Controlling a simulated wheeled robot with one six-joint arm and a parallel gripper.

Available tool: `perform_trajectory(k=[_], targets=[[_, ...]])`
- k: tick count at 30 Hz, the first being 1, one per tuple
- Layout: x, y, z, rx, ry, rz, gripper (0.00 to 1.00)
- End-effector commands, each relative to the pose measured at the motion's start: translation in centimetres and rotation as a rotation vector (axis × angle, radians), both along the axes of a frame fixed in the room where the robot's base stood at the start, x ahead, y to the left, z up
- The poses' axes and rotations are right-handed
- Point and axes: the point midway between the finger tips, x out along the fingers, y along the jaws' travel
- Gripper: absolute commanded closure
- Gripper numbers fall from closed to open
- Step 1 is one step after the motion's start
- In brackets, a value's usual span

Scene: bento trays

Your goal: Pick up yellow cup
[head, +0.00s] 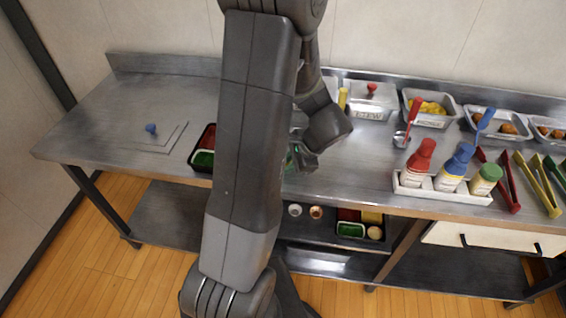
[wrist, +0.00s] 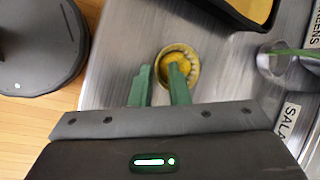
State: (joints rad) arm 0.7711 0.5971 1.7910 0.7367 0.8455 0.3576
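A small round yellow cup (wrist: 194,80) sits on the steel counter in the wrist view, seen from above. My gripper (wrist: 159,70) has two green fingers with a gap between them. The right fingertip overlaps the cup's inside in the picture, and the left finger is to the left of the cup, outside its rim. I cannot tell whether the right fingertip is inside the cup or above it. In the head view my gripper (head: 298,157) is low over the counter, and my arm hides the cup.
A black-edged tray (wrist: 232,15) and a green-handled ladle (wrist: 271,62) lie close by in the wrist view. In the head view, squeeze bottles (head: 420,160) in a white holder stand to the right. The counter's left side is mostly clear around a blue-knobbed lid (head: 151,130).

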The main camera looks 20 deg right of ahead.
Motion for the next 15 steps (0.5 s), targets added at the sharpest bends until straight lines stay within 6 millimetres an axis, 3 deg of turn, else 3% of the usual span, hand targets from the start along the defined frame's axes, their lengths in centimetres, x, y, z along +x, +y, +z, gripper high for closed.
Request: perform_trajectory(k=[1,3,15], targets=[[-0.01,0.00,0.01,0.000,0.000,0.000,0.86],[-0.02,-0.01,0.01,0.000,0.000,0.000,1.00],[-0.02,-0.01,0.06,0.000,0.000,0.000,1.00]])
